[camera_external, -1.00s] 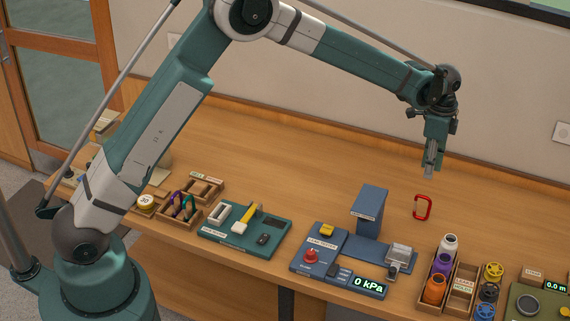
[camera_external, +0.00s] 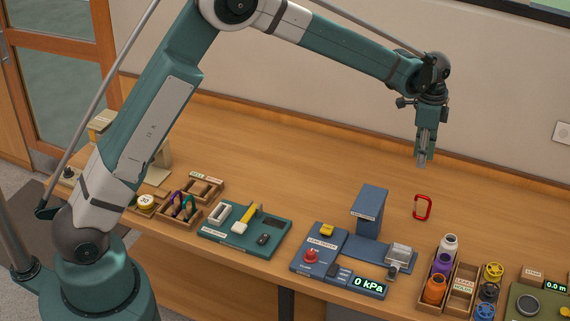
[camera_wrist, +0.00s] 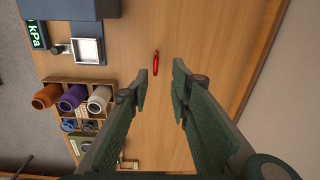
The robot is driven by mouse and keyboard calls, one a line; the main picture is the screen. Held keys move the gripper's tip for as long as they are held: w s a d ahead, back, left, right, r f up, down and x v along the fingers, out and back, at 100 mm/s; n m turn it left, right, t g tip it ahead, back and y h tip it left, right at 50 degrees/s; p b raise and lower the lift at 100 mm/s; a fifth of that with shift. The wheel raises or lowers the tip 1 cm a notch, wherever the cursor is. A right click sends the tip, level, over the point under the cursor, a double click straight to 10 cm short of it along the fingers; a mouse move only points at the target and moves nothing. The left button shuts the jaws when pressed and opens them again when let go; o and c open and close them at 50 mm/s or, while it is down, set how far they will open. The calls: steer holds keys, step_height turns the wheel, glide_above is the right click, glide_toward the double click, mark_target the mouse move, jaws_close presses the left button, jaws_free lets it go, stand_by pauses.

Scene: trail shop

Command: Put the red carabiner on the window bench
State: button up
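The red carabiner (camera_external: 422,207) is on the wooden bench (camera_external: 300,150), to the right of the blue leak tester. In the wrist view the carabiner (camera_wrist: 156,63) shows as a thin red shape, beyond the fingertips and a little left of the gap between them. My gripper (camera_external: 422,163) is above the bench, pointing down, above and apart from the carabiner. In the wrist view its two fingers (camera_wrist: 160,72) are spread with nothing between them. I cannot tell from these views which surface is the window bench.
The blue leak tester (camera_external: 335,241) stands left of the carabiner. A wooden rack (camera_external: 460,288) with orange, purple and white bottles (camera_external: 442,265) is at front right. A teal board (camera_external: 215,236) and a tray with carabiners (camera_external: 180,212) are further left. The rear of the bench is clear.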

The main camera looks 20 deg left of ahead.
steer(key=s+a+r+n+t, duration=0.1)
steer(key=s+a+r+n, duration=0.2)
steer(key=a+r, duration=0.65)
steer(key=s+a+r+n+t+h, duration=0.1)
steer(key=s+a+r+n, duration=0.3)
steer(key=a, duration=1)
steer(key=s+a+r+n+t, duration=0.1)
steer(key=s+a+r, duration=0.2)
steer(key=a+r, duration=0.65)
steer(key=s+a+n+t, duration=0.2)
steer(key=s+a+n, duration=0.2)
steer(key=s+a, duration=0.9)
steer(key=s+a+f+n, duration=0.2)
steer(key=s+a, duration=0.4)
steer(key=s+a+f+n+t+y, duration=0.1)
steer(key=s+a+f+n, duration=0.1)
steer(key=s+a, duration=0.4)
steer(key=shift+s+a+f+n+t, duration=0.15)
steer(key=shift+a+f+n+t, duration=0.2)
steer(key=shift+n, duration=0.35)
